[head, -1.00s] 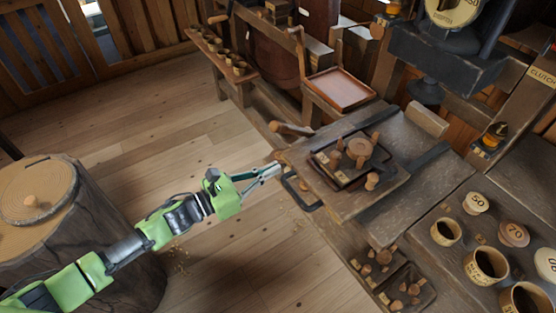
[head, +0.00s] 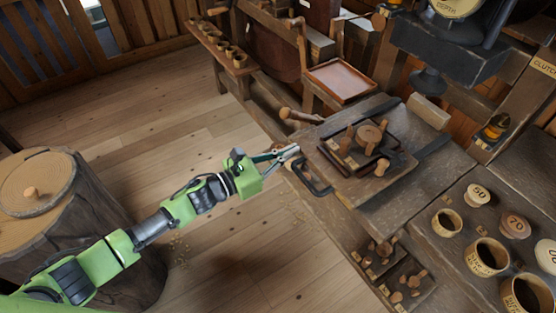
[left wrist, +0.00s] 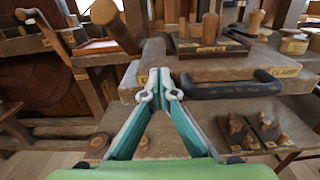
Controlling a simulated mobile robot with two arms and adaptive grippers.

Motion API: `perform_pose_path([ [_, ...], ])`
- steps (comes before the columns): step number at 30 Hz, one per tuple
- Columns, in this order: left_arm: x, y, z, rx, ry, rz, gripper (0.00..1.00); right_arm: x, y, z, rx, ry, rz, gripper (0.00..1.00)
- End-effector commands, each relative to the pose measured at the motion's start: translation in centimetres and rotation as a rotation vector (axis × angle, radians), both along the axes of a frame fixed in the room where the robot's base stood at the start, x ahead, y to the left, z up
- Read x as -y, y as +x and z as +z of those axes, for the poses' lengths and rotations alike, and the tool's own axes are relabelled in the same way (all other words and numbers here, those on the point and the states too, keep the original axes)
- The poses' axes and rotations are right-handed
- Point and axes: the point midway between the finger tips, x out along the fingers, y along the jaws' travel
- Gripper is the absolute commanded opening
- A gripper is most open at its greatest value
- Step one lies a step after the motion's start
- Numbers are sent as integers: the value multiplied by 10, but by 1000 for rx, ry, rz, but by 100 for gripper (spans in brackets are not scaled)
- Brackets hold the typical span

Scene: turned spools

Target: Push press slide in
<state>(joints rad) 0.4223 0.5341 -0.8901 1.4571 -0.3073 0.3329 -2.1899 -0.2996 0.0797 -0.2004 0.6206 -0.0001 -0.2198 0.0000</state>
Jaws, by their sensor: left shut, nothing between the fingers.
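The press slide (head: 346,185) is a thick wooden board running on the bench, with a black bar handle (head: 312,180) on its front edge. It carries a dark tray with a round wooden piece and several pegs. In the left wrist view the slide's front edge (left wrist: 220,70) and black handle (left wrist: 235,89) are straight ahead. My left gripper (head: 296,149) is shut and empty, its tips at the slide's front edge, left of the handle; they also show in the left wrist view (left wrist: 160,86). Contact looks likely but is not clear. My right gripper is out of view.
The dark press head (head: 430,80) hangs beyond the slide. A reddish tray (head: 341,80) stands behind it. Labelled cups (head: 486,257) stand on the bench at right, and compartments of small turned pieces (head: 395,270) lie below.

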Motion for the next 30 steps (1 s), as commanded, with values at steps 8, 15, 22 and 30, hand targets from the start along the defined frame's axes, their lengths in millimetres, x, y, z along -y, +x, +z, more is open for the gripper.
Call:
perform_pose_path([
  [8, 55, 39, -3, 7, -4, -2, 0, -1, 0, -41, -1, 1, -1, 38],
  [15, 94, 67, -2, 5, -3, -3, 0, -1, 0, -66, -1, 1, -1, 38],
  [22, 115, 82, -1, 3, -2, -2, 0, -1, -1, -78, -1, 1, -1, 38],
  [30, 121, 87, 1, 0, -2, -2, 0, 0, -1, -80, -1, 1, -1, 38],
])
